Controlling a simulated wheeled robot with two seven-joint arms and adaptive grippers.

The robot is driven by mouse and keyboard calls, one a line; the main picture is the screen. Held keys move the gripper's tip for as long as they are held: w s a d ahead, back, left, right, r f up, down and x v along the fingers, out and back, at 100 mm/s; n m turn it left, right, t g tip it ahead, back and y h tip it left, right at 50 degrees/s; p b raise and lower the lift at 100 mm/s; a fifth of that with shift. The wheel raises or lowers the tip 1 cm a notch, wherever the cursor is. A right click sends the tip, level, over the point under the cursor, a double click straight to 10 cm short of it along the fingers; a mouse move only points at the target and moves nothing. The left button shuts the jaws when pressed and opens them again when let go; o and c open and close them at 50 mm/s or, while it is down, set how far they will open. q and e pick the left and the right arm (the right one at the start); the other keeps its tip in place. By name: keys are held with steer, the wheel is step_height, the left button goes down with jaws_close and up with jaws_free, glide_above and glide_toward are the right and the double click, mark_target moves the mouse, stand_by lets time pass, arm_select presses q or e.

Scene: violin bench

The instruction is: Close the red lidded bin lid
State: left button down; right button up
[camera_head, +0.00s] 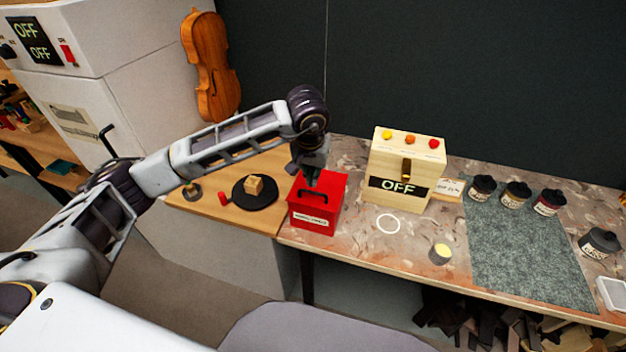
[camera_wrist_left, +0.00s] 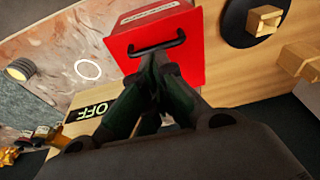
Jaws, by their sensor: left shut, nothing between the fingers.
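The red lidded bin (camera_head: 314,217) stands on the bench, left of the wooden box marked OFF. Its lid (camera_head: 331,186) looks closed, lying flat over the top, with a black handle on it. In the left wrist view the red bin (camera_wrist_left: 190,58) fills the top middle, with its black handle (camera_wrist_left: 157,46) in front of my fingers. My left gripper (camera_head: 312,178) is shut and empty, right above the lid by the handle; its fingertips also show in the left wrist view (camera_wrist_left: 158,62). I cannot tell whether the fingertips touch the lid. My right gripper is not in view.
A wooden box with coloured buttons (camera_head: 404,168) stands right of the bin. A black disc with a wooden block (camera_head: 254,187) lies to the left.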

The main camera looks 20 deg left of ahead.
arm_select(q)
steer(key=v, duration=0.9)
steer(key=shift+r+b, duration=0.45)
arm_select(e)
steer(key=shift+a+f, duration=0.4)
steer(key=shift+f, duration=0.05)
arm_select(q)
steer(key=shift+w+r, duration=0.1)
steer(key=shift+w, duration=0.1)
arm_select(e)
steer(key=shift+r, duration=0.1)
arm_select(q)
steer(key=w+p+v, duration=0.2)
steer(key=p+v, duration=0.7)
steer(key=shift+r+p, duration=0.35)
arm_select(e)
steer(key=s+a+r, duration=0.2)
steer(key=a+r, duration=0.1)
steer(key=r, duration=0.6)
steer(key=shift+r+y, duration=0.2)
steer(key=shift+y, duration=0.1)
